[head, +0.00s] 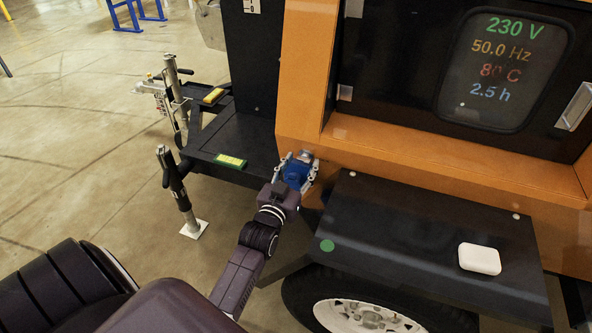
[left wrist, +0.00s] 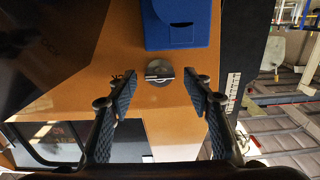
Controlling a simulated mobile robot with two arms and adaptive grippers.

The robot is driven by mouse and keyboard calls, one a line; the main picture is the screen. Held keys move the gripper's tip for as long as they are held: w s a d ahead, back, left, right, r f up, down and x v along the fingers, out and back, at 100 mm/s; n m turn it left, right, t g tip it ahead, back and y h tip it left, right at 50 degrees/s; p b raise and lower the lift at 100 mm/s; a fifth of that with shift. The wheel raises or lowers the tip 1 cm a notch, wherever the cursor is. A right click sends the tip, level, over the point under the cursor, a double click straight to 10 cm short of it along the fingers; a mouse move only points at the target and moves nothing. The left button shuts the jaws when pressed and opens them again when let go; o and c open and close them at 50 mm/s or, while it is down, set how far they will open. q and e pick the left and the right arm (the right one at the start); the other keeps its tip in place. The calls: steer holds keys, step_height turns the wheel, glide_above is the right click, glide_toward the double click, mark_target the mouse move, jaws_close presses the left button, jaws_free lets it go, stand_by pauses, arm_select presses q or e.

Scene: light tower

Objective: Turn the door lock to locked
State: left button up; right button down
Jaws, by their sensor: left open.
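The door lock (left wrist: 159,72) is a round silver disc with a slotted or barred face, set in the orange panel (left wrist: 172,110) in the left wrist view. My left gripper (left wrist: 159,80) is open, with one dark padded finger on each side of the lock as the camera sees it. I see no clear contact with it. In the head view my left gripper (head: 299,165) is at the orange machine's lower left corner and hides the lock. My right gripper is not in view.
A blue box (left wrist: 180,25) sits close to the lock in the left wrist view. In the head view, a black fender (head: 420,225) bears a white block (head: 480,258) right of the gripper. A display (head: 503,70) is above. Open floor (head: 80,140) lies left.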

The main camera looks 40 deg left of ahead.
arm_select(q)
steer(key=v, duration=1.1)
steer(key=shift+s, duration=0.35)
